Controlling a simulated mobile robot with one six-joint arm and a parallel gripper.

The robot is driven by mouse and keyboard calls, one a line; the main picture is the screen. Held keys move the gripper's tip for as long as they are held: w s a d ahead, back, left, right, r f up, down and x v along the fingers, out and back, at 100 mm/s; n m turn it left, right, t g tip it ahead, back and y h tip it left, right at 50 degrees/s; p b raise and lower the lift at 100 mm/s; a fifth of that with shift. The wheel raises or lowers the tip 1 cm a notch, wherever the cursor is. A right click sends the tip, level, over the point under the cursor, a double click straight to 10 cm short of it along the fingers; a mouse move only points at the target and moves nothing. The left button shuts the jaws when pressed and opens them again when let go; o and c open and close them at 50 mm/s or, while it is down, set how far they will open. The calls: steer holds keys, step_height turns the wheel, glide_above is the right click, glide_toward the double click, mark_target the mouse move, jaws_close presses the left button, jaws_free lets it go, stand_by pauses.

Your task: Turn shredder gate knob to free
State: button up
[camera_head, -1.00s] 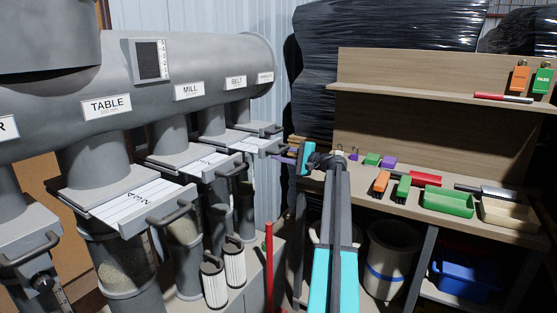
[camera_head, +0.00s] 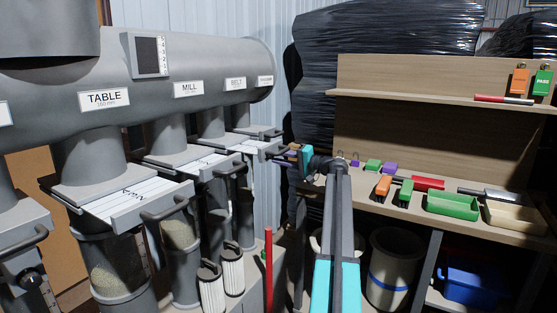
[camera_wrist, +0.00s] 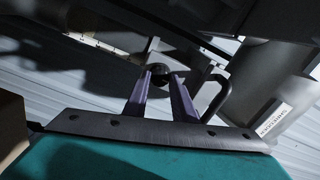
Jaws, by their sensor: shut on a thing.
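The shredder gate knob (camera_wrist: 159,73) is a small dark round knob in the middle of the wrist view. My gripper (camera_wrist: 160,78) has its two purple fingers shut on it, one on each side. In the head view my gripper (camera_head: 287,151) is small and far off, at the far right end of the row of gates. The knob cannot be made out there. A curved dark gate handle (camera_wrist: 217,98) stands just right of the fingers in the wrist view. The knob's pointer or marks cannot be read.
A grey duct with labelled gates, such as TABLE (camera_head: 104,98) and MILL (camera_head: 188,89), fills the left. A red post (camera_head: 268,270) stands below the gates. A wooden bench (camera_head: 480,222) with a green tray (camera_head: 452,203) and tools is at right.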

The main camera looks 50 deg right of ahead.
steer(key=shift+s+f, duration=0.15)
steer(key=o, duration=1)
steer(key=shift+o, duration=0.2)
steer(key=shift+d, duration=0.1)
steer(key=p+v, duration=0.1)
steer(key=v, duration=1.2)
steer(key=shift+s+p, duration=0.3)
steer(key=shift+s, duration=0.1)
steer(key=shift+s, duration=0.1)
